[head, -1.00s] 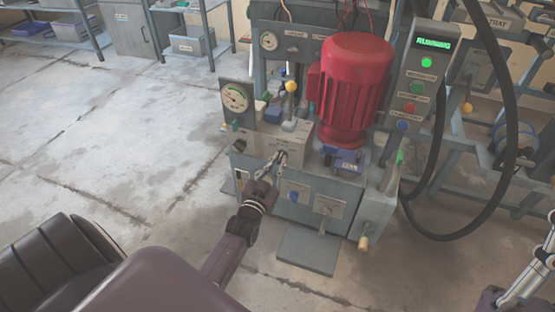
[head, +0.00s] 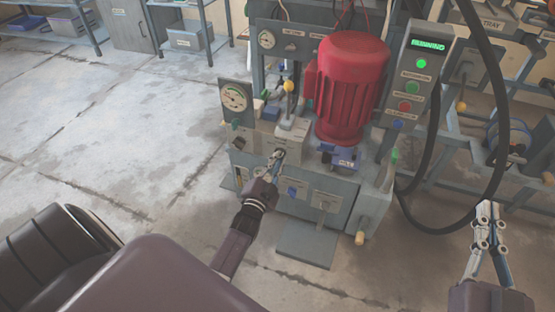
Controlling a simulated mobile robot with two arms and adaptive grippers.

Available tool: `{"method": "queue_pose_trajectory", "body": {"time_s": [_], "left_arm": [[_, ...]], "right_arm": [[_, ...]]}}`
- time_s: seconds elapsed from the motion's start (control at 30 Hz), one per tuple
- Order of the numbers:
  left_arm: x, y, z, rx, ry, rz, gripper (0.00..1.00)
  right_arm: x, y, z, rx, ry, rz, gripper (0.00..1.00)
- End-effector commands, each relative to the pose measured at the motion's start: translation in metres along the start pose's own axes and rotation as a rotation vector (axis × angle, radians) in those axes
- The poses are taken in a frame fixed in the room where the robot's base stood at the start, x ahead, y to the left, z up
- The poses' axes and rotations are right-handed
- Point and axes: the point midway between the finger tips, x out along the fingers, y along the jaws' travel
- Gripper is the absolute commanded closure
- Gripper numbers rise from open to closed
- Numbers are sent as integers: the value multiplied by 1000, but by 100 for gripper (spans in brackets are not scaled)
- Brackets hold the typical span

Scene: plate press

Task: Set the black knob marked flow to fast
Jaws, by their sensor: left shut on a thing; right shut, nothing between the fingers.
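The black knob (head: 280,151) sits on the front of a grey block on the press, below the yellow-topped lever. My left gripper (head: 275,158) is shut on it, its fingers covering most of it. The knob's marks and pointer are too small and hidden to read. My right gripper (head: 488,209) is shut and empty at the lower right, apart from the press, fingers pointing up.
A red motor (head: 347,88) stands on the press behind the knob. A round gauge (head: 234,97) is to the left. A control panel (head: 414,75) with a green "RUNNING" display is at the right, with black hoses (head: 490,150) beside it. Open floor lies left.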

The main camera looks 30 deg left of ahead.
Motion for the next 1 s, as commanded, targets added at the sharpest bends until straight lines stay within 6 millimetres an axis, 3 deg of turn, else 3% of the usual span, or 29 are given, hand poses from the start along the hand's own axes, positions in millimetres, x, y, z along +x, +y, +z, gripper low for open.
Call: {"method": "queue_pose_trajectory", "body": {"time_s": [0.53,0.57,0.7,1.0], "left_arm": [[0,1,0,28,-1,2,100],[0,1,0,28,-1,2,89],[0,1,0,26,-1,2,73],[-1,1,0,25,-1,1,73]], "right_arm": [[0,0,4,-1,-17,1,100],[0,0,4,-1,-17,1,100],[0,0,4,0,-16,1,100],[0,0,4,-1,-15,0,100]]}}
